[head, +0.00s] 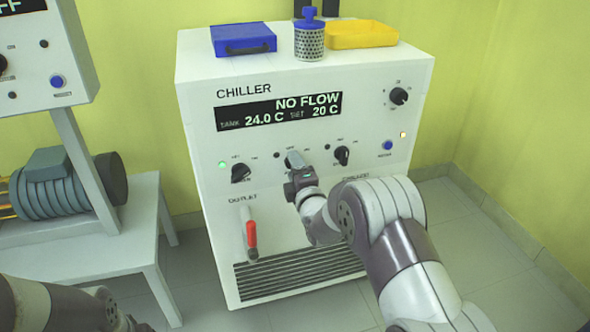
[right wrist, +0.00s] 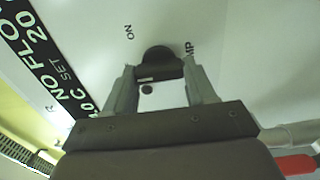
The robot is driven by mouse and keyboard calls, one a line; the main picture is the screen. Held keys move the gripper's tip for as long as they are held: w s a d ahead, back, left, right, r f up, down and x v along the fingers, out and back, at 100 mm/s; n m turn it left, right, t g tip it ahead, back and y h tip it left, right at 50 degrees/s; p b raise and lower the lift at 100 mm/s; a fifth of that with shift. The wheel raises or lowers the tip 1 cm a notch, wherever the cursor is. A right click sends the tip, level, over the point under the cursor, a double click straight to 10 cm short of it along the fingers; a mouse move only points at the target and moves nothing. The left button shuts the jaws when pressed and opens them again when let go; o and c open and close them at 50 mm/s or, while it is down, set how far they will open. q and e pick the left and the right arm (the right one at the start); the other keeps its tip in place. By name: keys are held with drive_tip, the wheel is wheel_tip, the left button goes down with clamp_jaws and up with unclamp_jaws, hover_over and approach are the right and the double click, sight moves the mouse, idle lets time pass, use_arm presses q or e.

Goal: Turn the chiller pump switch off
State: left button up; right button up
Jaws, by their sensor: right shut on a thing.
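The chiller (head: 205,95) is a white cabinet, and its display (head: 280,110) reads NO FLOW, TANK 24.0 C and SET 20 C. My right gripper (head: 297,163) is at the middle knob of its lower row. In the right wrist view the black pump switch (right wrist: 158,60) sits between my right fingertips (right wrist: 160,70), which are shut on it. An ON label is on the panel beside it, and a label ending in MP is partly hidden. I cannot make out the switch's exact setting. Only part of my left arm shows at the bottom left, without clear fingers.
Other black knobs (head: 240,172) (head: 342,155) flank the switch closely. A red-handled outlet valve (head: 251,235) is below left. A blue case (head: 243,38), a perforated canister (head: 309,38) and a yellow tray (head: 362,35) stand on top. A motor (head: 60,190) rests on a table at left.

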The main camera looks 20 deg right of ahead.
drive_tip(key=o, duration=1)
drive_tip(key=shift+o, duration=0.2)
drive_tip(key=shift+s, duration=0.1)
drive_tip(key=s+p, duration=0.3)
drive_tip(key=s, duration=0.9)
drive_tip(key=shift+s+d+p, duration=0.2)
drive_tip(key=shift+s+p, duration=0.1)
drive_tip(key=shift+p, duration=0.05)
